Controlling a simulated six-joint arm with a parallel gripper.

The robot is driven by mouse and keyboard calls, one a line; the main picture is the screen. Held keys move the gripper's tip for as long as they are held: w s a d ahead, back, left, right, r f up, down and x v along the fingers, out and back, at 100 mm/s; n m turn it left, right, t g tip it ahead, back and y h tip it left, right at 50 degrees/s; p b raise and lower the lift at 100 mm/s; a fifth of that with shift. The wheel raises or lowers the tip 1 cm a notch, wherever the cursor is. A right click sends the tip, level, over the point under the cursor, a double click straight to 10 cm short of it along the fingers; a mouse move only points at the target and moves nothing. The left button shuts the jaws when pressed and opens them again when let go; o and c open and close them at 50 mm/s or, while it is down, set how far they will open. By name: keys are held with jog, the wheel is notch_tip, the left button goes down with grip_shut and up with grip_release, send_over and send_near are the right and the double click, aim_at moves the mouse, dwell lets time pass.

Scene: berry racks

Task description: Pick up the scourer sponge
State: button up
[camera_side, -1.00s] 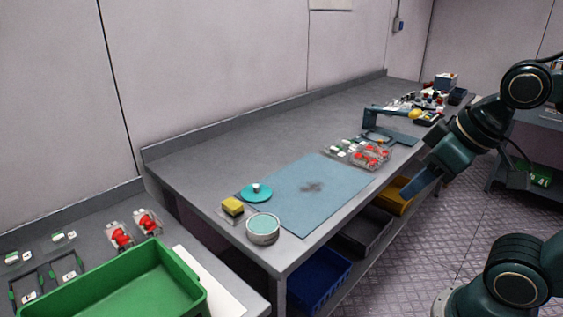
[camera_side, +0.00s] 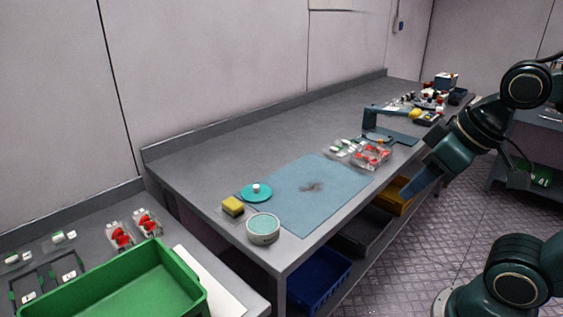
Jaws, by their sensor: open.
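The scourer sponge (camera_side: 232,206), a small yellow block with a darker side, lies near the left front corner of the grey bench. My gripper (camera_side: 412,190) is at the right, beside the bench's front edge and far from the sponge. Its jaws are open, with nothing seen between them. The fingers are small and dark in this view.
A blue mat (camera_side: 310,192) with a dark smudge covers the bench middle. The teal disc (camera_side: 257,192) and pale tub (camera_side: 263,229) stand close to the sponge. Clear packs with red items (camera_side: 370,156) lie beyond the mat. A green crate (camera_side: 125,285) stands at lower left.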

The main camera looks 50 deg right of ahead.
jog(key=o, duration=0.7)
jog(key=w+a+r+n+g+y, duration=0.1)
jog(key=w+a+r+n, duration=0.3)
jog(key=w, duration=0.9)
jog(key=w+a+n+g+y, duration=0.15)
jog(key=w+n, duration=0.35)
jog(key=w, duration=0.8)
jog(key=w+f+n+g, duration=0.1)
jog(key=w+f+n, duration=0.2)
jog(key=w+f, duration=0.2)
jog(key=w+d+f+n+g+y, duration=0.1)
jog(key=w+f+n, duration=0.2)
jog(key=w+f, duration=0.3)
jog(key=w+f+n+g+y, duration=0.1)
jog(key=w+f+n, duration=0.2)
jog(key=w+f, duration=0.2)
jog(key=shift+w+d+f, duration=0.1)
jog(key=shift+w+f, duration=0.05)
jog(key=shift+f, duration=0.8)
jog(key=shift+w+d+f, duration=0.1)
jog(key=shift+w+f, duration=0.05)
jog(key=shift+f, duration=0.8)
jog(key=shift+a+f, duration=0.1)
